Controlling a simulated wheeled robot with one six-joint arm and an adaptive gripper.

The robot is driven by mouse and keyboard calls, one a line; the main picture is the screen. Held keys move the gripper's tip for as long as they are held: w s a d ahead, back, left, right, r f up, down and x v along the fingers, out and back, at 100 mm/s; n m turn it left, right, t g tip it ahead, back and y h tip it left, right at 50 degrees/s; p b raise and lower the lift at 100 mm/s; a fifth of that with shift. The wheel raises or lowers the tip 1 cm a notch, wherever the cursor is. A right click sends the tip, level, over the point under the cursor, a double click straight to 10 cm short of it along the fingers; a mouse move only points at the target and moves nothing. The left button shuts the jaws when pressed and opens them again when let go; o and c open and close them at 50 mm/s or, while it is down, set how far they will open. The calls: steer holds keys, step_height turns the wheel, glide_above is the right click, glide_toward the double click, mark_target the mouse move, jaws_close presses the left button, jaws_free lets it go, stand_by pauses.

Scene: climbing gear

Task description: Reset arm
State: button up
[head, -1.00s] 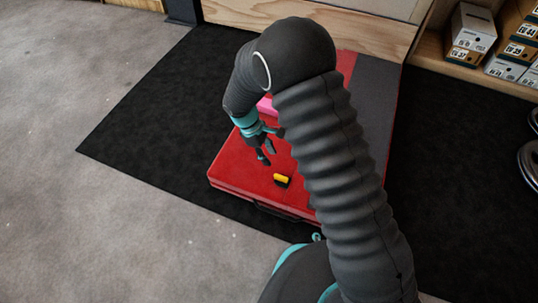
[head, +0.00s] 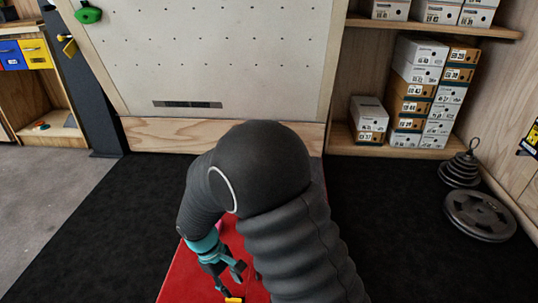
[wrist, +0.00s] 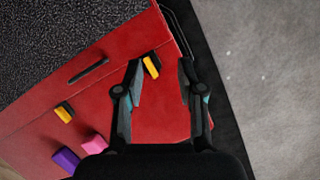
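My gripper (head: 228,279) hangs low over the red crash pad (head: 185,280) in the head view, below my bent dark arm. In the wrist view my gripper (wrist: 160,82) is open, its two fingers apart with nothing between the tips but red pad surface beyond. A yellow-and-black item (wrist: 151,66) lies on the pad next to the left finger; only its yellow part (head: 234,299) shows at the bottom edge of the head view. A second yellow-and-black item (wrist: 64,112), a pink block (wrist: 95,144) and a purple block (wrist: 66,159) lie farther left on the pad.
A pale climbing board (head: 210,60) stands behind the pad. Shoe boxes (head: 420,90) fill shelves at the right, with stacked weight plates (head: 480,215) on the floor in front. A dark post (head: 90,100) and shelf stand left.

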steer(key=s+d+r+m+t+y+p, duration=0.1)
steer(key=s+d+r+m+t+p, duration=0.1)
steer(key=d+r, duration=0.6)
steer(key=s+d+r+m+t+y+p, duration=0.1)
steer(key=s+d+r+m+t, duration=0.1)
steer(key=s+d+r+m, duration=0.3)
steer(key=s+d+r+m+t+y+p, duration=0.1)
steer(key=s+d+r+m+t+p, duration=0.1)
steer(key=d+r, duration=1.1)
step_height(320, 180, up, 8)
steer(key=s+m+t, duration=0.1)
steer(key=m, duration=0.1)
steer(key=shift+s+m+y+p, duration=0.3)
steer(key=shift+s+m, duration=0.1)
steer(key=shift+d, duration=0.1)
